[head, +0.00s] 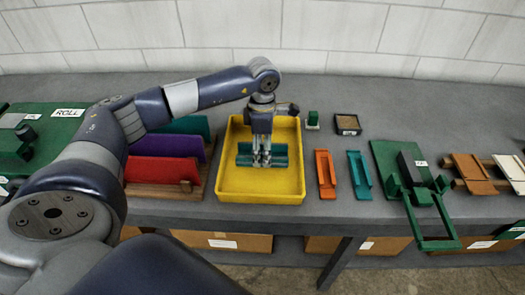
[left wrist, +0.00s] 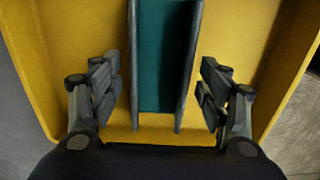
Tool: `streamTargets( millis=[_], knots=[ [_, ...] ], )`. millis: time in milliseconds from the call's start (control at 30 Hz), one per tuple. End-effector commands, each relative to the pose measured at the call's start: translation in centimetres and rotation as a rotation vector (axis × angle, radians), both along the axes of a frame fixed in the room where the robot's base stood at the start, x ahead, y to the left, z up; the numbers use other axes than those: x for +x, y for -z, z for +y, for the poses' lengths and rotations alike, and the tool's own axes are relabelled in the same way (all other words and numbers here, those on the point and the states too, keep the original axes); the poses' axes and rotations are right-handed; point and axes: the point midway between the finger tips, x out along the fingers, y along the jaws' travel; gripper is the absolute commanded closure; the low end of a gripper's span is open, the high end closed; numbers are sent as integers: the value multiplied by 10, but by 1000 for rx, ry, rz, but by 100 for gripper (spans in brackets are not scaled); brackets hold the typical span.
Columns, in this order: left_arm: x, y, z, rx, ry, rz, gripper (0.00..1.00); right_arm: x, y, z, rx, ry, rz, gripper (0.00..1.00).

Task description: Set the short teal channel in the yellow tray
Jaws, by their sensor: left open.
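The yellow tray (head: 230,190) stands on the bench in front of my left arm. A dark teal channel (head: 280,156) lies flat inside it, left to right in the head view. My left gripper (head: 262,163) points down over the channel and hides its middle. In the left wrist view the channel (left wrist: 165,60) shows a teal floor and greyish side walls. The open fingers of the gripper (left wrist: 160,95) are on both sides of it, with a gap on each side. The tray (left wrist: 250,40) surrounds it. A brighter teal channel (head: 360,175) lies on the bench right of the tray.
An orange channel (head: 325,173) lies between the tray and the brighter teal one. A rack (head: 165,195) with red, purple and teal plates stands left of the tray. A green tool (head: 408,175) is to the right. A small dark box (head: 347,124) sits behind.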

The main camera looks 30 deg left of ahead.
Motion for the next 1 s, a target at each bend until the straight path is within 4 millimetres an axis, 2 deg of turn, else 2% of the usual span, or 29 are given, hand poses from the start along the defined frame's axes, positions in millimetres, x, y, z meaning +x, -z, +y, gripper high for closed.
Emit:
streamTargets(
  millis=[300,500,700,1000],
  knots=[
    [1,-68,0,1,1,-7,30,3,17,0,0,1,-5,60],
    [0,-97,0,2,1,-3,30,3,21,0,0,1,-5,60],
    [0,-107,0,1,0,0,30,3,21,1,1,1,-5,60],
    [0,-107,0,1,0,1,30,4,21,4,4,1,-5,60]
  ],
)
